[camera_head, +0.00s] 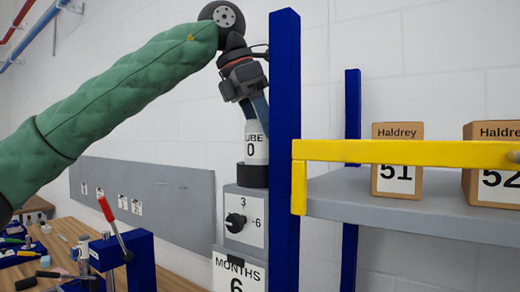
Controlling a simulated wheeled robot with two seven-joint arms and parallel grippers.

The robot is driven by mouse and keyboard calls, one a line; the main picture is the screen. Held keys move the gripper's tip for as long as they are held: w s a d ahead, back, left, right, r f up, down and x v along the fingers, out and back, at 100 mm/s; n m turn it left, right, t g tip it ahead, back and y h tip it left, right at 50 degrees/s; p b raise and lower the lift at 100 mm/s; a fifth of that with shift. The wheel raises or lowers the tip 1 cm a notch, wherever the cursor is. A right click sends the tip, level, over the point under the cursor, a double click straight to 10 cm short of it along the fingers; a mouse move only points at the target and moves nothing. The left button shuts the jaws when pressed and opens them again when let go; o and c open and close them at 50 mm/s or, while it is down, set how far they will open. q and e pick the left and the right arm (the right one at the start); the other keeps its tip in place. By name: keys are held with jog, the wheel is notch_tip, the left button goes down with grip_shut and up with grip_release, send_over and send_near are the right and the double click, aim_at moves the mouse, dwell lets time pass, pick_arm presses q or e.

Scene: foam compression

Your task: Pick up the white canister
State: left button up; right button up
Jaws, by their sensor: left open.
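The white canister (256,150) is labelled with "UBE" and "0". It stands upright on a dark round base (252,176) atop a grey box with a black knob (235,222). My left arm, in a green quilted sleeve, comes in from the left and bends down over the canister. My left gripper (256,112) points down at the canister's top with its jaws open. The fingers overlap the canister's upper part in the picture; I cannot tell whether they touch it. My right gripper is not in view.
A blue post (285,150) rises close right of the canister. A yellow rail (400,152) fronts a grey shelf (400,205) holding boxes marked 51 (397,180) and 52 (495,185). A blue press with a red lever (112,225) and tools crowd the wooden bench at lower left.

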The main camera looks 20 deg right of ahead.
pick_arm(q)
jog(key=c, duration=1)
jog(key=shift+r, duration=0.15)
